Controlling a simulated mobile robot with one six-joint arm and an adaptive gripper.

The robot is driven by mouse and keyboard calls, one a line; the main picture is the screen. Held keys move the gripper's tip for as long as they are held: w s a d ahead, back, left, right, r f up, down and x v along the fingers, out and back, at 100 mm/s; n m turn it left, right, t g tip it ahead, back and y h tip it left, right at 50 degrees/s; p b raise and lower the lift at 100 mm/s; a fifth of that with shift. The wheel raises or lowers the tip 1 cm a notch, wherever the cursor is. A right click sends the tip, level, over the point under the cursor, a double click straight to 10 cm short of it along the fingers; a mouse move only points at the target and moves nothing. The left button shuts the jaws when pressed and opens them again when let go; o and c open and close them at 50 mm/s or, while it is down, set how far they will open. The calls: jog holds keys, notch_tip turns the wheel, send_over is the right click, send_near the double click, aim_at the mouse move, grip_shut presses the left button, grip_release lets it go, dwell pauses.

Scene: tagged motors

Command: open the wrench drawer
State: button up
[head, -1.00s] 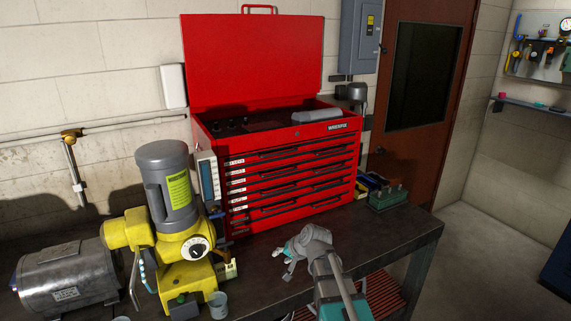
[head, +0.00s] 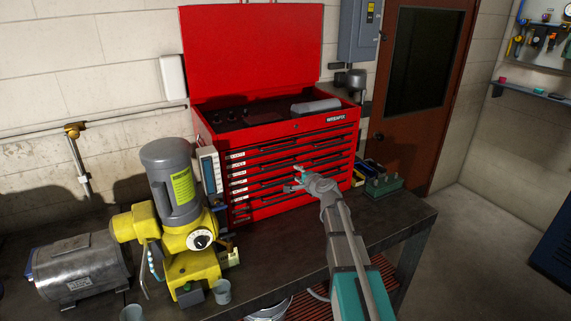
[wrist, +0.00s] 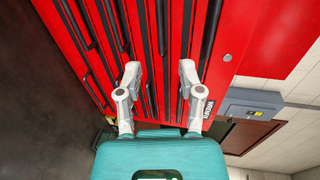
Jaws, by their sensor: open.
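The red tool chest (head: 200,160) stands on the bench with its lid up. Its front has several shut drawers (head: 262,172) with long dark handles and small white labels at the left. The labels are too small to read, so I cannot tell which is the wrench drawer. My gripper (head: 298,179) is in front of the middle-to-lower drawers, right of the chest's centre. In the wrist view my gripper (wrist: 158,73) is open and empty, its two fingers pointing at the drawer front (wrist: 120,12). Dark handle bars run between and beside the fingers. Contact cannot be told.
A yellow and grey machine (head: 180,215) stands left of the chest, with a grey motor (head: 78,268) and a small cup (head: 221,291) near it. Green and dark boxes (head: 383,186) sit at the right. The bench (head: 405,222) is mostly clear before the chest.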

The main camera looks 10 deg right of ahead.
aim_at(282, 164)
jog(key=shift+w, duration=0.15)
jog(key=b+x, duration=0.2)
jog(key=x, duration=1.1)
jog(key=shift+w+a+b, duration=0.15)
jog(key=shift+w+b, duration=0.1)
jog(key=shift+b, duration=0.15)
grip_shut()
